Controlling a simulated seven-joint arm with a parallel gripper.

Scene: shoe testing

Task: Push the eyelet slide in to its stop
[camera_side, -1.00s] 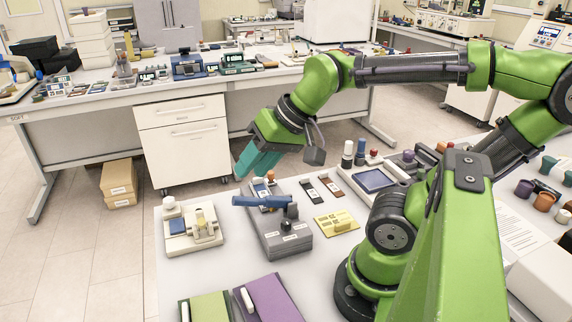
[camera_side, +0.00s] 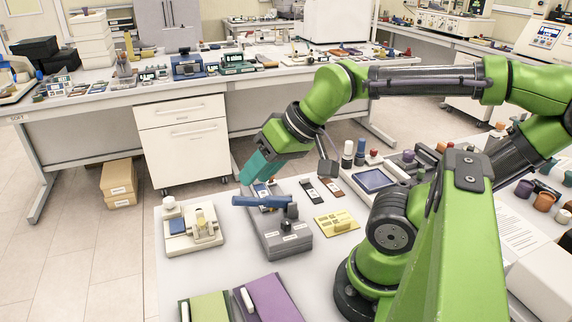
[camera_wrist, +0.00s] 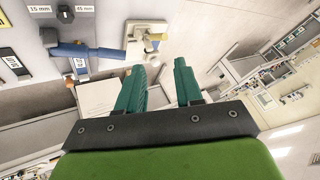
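A grey device (camera_side: 275,232) stands on the white table, with a blue bar (camera_side: 262,201) lying across it and a dark knob (camera_side: 286,226) on top. In the wrist view the blue bar (camera_wrist: 85,50) is at upper left, below a knob (camera_wrist: 65,14) between labels reading 15 mm and 45 mm. I cannot tell which part is the eyelet slide. My gripper (camera_side: 252,182) is above the far end of the grey device, tilted down to the left. Its teal fingers (camera_wrist: 158,78) stand apart with nothing between them. The fingers hide part of the device's far end.
A cream device (camera_side: 193,232) with a blue pad and yellow part stands left of the grey one. A yellow plate (camera_side: 336,223) lies to its right. Green and purple folders (camera_side: 266,300) lie in front. Dark labelled strips (camera_side: 310,191) lie behind at right.

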